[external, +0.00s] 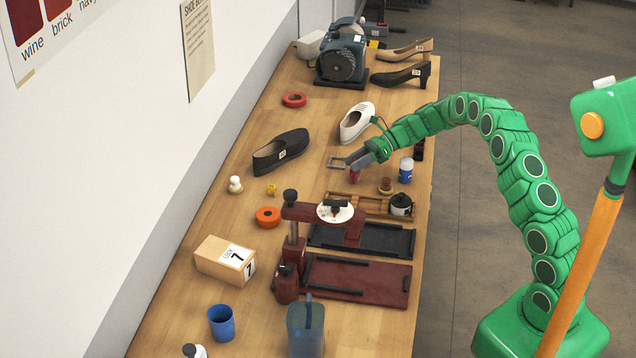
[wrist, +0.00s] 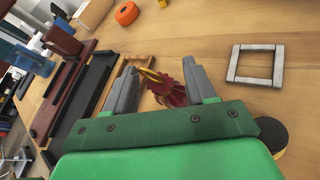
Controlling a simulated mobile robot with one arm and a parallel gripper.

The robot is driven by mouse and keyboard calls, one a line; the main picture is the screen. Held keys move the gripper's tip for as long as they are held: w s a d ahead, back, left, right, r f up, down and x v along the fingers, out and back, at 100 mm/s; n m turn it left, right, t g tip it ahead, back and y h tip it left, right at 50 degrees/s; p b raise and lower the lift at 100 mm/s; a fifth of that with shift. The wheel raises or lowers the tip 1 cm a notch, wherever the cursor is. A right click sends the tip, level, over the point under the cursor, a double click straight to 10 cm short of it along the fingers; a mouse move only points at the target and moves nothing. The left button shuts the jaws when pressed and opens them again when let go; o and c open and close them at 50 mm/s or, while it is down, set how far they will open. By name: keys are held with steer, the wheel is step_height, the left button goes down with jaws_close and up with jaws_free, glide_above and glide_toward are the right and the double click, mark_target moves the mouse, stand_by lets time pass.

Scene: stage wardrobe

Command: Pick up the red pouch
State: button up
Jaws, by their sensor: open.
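The red pouch (wrist: 172,92) is a small crinkled red bundle with a yellow tie at its top. In the wrist view it lies between the two grey fingers of my gripper (wrist: 160,72), nearer the right finger. The fingers are apart, and I cannot tell whether either touches it. In the external view a bit of the red pouch (external: 355,176) shows just below my gripper (external: 355,160), which covers the rest of it.
A grey square frame (external: 336,162) lies just left of my gripper. A blue and white can (external: 405,170) stands to the right. A wooden tray (external: 349,202) and a dark red press (external: 291,255) are nearer the camera. A black shoe (external: 281,150) and a white shoe (external: 356,121) are close by.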

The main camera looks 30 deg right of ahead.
steer(key=c, duration=1)
steer(key=shift+f, duration=0.1)
steer(key=r, duration=0.3)
steer(key=shift+s+r, duration=0.2)
steer(key=shift+r, duration=0.2)
steer(key=s+r, duration=0.3)
steer(key=s, duration=0.1)
steer(key=s+d+r, duration=0.1)
steer(key=s+r, duration=0.2)
steer(key=s, duration=0.2)
steer(key=s+r, duration=0.3)
steer(key=s, duration=0.1)
steer(key=shift+s+d+r, duration=0.2)
steer(key=shift+s+d, duration=0.05)
steer(key=shift+d, duration=0.1)
